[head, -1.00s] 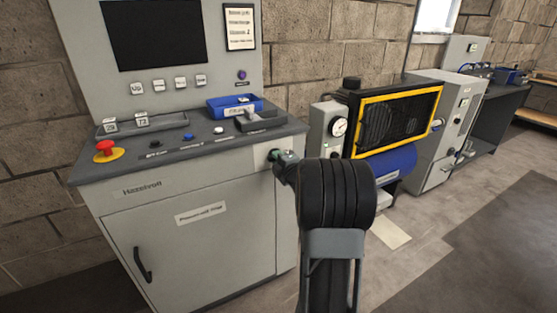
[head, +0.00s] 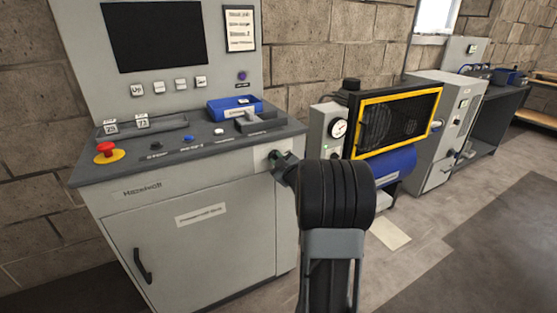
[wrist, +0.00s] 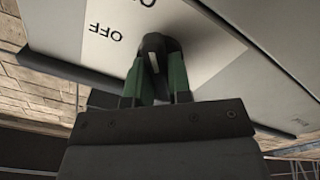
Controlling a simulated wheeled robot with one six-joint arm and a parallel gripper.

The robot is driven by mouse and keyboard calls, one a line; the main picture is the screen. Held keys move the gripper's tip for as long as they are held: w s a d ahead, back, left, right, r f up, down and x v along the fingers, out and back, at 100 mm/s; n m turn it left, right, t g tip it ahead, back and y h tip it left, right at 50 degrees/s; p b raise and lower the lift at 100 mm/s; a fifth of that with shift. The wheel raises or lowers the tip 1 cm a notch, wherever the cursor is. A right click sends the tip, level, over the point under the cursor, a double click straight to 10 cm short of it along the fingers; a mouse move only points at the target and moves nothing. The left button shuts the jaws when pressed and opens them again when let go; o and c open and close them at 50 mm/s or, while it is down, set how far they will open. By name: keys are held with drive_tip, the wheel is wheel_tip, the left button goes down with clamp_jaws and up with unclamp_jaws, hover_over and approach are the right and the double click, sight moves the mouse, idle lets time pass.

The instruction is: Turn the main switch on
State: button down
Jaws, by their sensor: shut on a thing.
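The main switch (wrist: 152,44) is a dark knob with a pale mark, on a white label plate (wrist: 205,50) on the grey cabinet's side. In the wrist view the plate appears upside down, with "OFF" to the left of the knob and other lettering cut off at the top edge. My gripper (wrist: 155,68) has its green fingers shut on the knob, one on each side. In the head view my gripper (head: 279,158) is at the cabinet's upper right side, and my arm partly hides it. I cannot tell for certain which position the knob points to.
The grey control cabinet (head: 205,245) has a red emergency button (head: 106,150), a blue tray (head: 222,107) and several buttons on its top. A compressor with a yellow-framed guard (head: 360,155) stands close on the right. Open floor (head: 455,235) lies at the right.

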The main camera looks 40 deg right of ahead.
drive_tip(key=m+p, duration=0.1)
drive_tip(key=m, duration=0.3)
drive_tip(key=shift+m+p, duration=0.8)
drive_tip(key=shift+m, duration=1.3)
drive_tip(key=c, duration=1)
unclamp_jaws()
drive_tip(key=shift+c, duration=0.2)
drive_tip(key=s+a, duration=0.2)
drive_tip(key=s, duration=1.1)
drive_tip(key=shift+s+p, duration=0.35)
drive_tip(key=shift+p, duration=0.1)
drive_tip(key=shift+f, duration=0.1)
